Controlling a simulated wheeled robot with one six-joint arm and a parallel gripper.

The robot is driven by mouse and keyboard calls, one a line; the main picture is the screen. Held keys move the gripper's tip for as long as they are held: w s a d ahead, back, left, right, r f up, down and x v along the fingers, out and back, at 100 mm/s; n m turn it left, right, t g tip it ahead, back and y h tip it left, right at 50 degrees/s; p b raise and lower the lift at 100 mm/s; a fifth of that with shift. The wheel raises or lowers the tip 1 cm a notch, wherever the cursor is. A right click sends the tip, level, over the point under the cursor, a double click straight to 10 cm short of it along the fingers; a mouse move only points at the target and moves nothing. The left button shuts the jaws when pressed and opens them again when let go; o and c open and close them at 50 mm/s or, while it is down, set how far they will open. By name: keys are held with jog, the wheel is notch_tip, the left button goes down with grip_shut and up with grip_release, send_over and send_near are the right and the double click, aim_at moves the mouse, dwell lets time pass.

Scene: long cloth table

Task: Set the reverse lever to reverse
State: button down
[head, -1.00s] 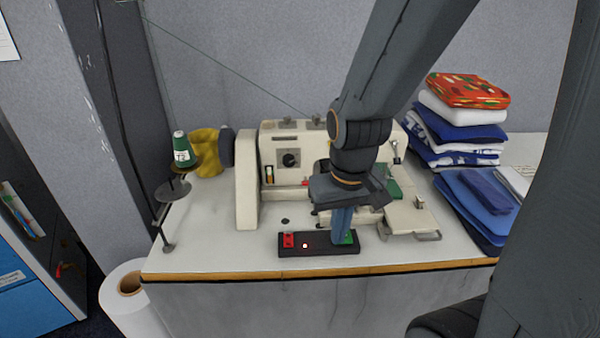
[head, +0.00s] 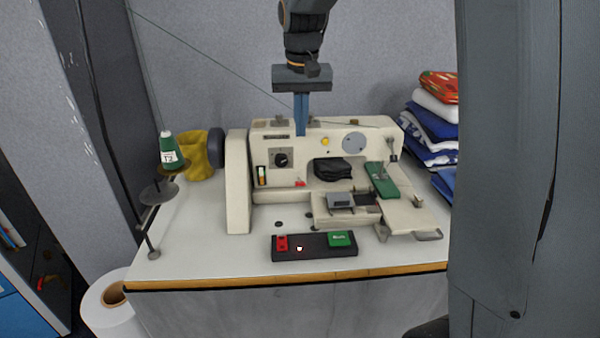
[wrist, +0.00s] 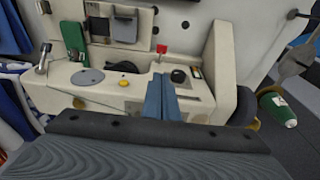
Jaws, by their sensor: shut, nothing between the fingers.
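The cream sewing machine (head: 310,150) stands on the table. A small red lever-like tab (head: 300,184) sticks out low on its front, below the black dial (head: 280,159); the same tab shows in the wrist view (wrist: 161,48). I take this tab for the reverse lever, but its setting cannot be read. My gripper (head: 301,134) points down with its blue fingers shut and empty, in front of or over the machine's upper part. In the wrist view the fingertips (wrist: 160,78) lie near the dial and apart from the red tab.
A black switch box (head: 315,254) with a red button, a green button and a small bright lamp lies near the table's front edge. A green thread cone (head: 168,150) stands left on its stand. Folded cloths (head: 432,128) are stacked at right.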

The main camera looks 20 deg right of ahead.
jog(key=p, duration=0.3)
send_over(300, 181)
jog(key=f, duration=0.8)
jog(key=s+f, duration=0.1)
jog(key=f, duration=0.3)
jog(key=shift+f, duration=0.25)
jog(key=shift+a+f, duration=0.1)
jog(key=shift+f, duration=0.55)
jog(key=shift+a+f+b, duration=0.1)
jog(key=shift+f+b, duration=0.05)
jog(key=shift+b, duration=0.15)
